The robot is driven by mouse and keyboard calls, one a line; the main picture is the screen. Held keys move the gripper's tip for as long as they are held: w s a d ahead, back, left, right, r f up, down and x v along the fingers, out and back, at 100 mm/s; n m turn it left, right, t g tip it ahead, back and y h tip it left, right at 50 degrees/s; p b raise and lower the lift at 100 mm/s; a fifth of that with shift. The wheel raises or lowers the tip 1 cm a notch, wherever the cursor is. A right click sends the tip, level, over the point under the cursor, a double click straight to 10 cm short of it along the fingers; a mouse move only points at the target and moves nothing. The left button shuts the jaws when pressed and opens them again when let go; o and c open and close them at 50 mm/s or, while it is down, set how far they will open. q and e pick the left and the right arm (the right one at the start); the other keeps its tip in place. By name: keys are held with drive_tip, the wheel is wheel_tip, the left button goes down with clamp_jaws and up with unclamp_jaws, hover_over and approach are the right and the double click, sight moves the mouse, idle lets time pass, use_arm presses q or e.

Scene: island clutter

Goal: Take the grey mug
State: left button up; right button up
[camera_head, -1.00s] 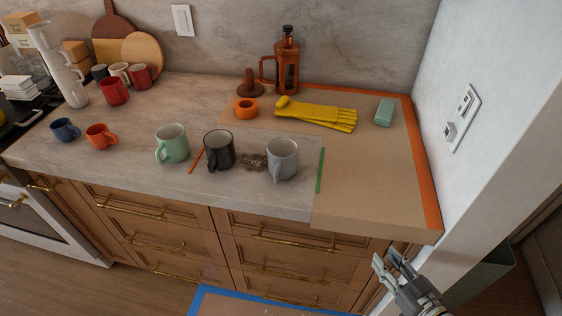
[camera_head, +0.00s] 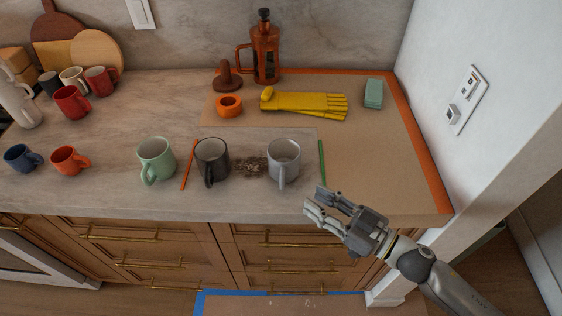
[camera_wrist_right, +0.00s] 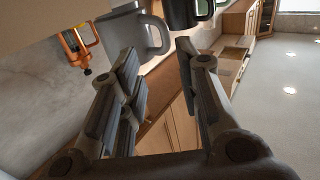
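The grey mug (camera_head: 284,160) stands upright on the counter near its front edge, its handle toward the front. It also shows in the right wrist view (camera_wrist_right: 128,32), beyond my finger on the left. My right gripper (camera_head: 316,203) is open and empty, in front of the counter edge, below and to the right of the grey mug and apart from it. In the right wrist view its fingers (camera_wrist_right: 160,75) are spread with nothing between them. My left gripper is not in view.
A black mug (camera_head: 211,162) and a mint mug (camera_head: 155,161) stand left of the grey mug, with brown granules (camera_head: 250,167) between black and grey. A green stick (camera_head: 322,162) lies at right. Yellow gloves (camera_head: 305,104) and a French press (camera_head: 265,52) are behind.

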sight(284, 169)
drive_tip(key=shift+x, duration=1.1)
drive_tip(key=shift+w+a, duration=0.2)
drive_tip(key=shift+a, duration=0.05)
drive_tip(key=p+x, duration=0.2)
drive_tip(key=x, duration=0.2)
drive_tip(key=shift+a+r, duration=0.1)
drive_tip(key=shift+a, duration=0.05)
drive_tip(key=shift+w+a, duration=0.25)
drive_tip(key=shift+a, duration=0.15)
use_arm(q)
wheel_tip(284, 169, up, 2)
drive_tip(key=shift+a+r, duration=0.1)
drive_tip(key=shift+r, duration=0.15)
use_arm(e)
drive_tip(key=shift+d, duration=0.1)
drive_tip(key=c, duration=0.5)
clamp_jaws()
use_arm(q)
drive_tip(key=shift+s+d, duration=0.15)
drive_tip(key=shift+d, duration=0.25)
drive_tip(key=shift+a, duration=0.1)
